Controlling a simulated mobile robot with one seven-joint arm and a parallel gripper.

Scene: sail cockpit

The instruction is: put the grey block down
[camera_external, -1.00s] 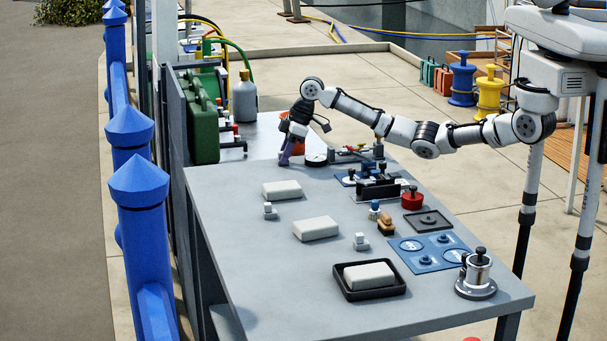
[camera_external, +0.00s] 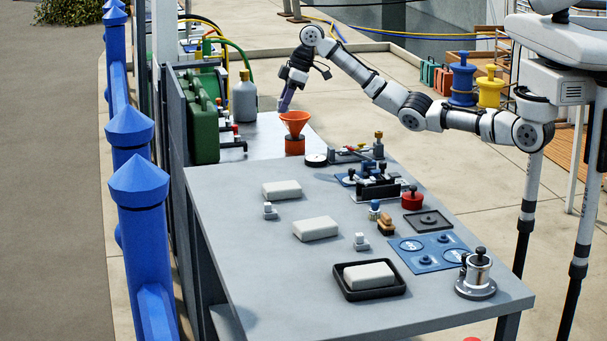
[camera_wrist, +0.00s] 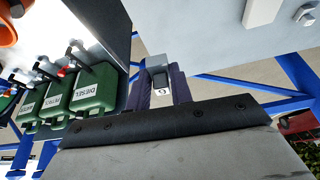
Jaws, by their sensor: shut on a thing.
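My gripper (camera_external: 286,104) is raised over the far end of the grey table (camera_external: 230,220), behind the orange funnel, pointing down. In the wrist view its two purple fingers (camera_wrist: 160,88) are shut on a small grey block (camera_wrist: 158,66). The block sits between the fingertips, and its lower part lies between the finger pads. In the external view the block is too small or hidden to make out. The tabletop lies below the gripper, apart from it.
The orange funnel (camera_external: 295,121) stands near the gripper. A grey bottle (camera_external: 244,98) and green cans (camera_external: 204,130) stand at the left. Pale slabs (camera_external: 316,229), small pale blocks (camera_external: 361,241) and a black tray (camera_external: 345,290) occupy the near table. Bare tabletop shows along the left.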

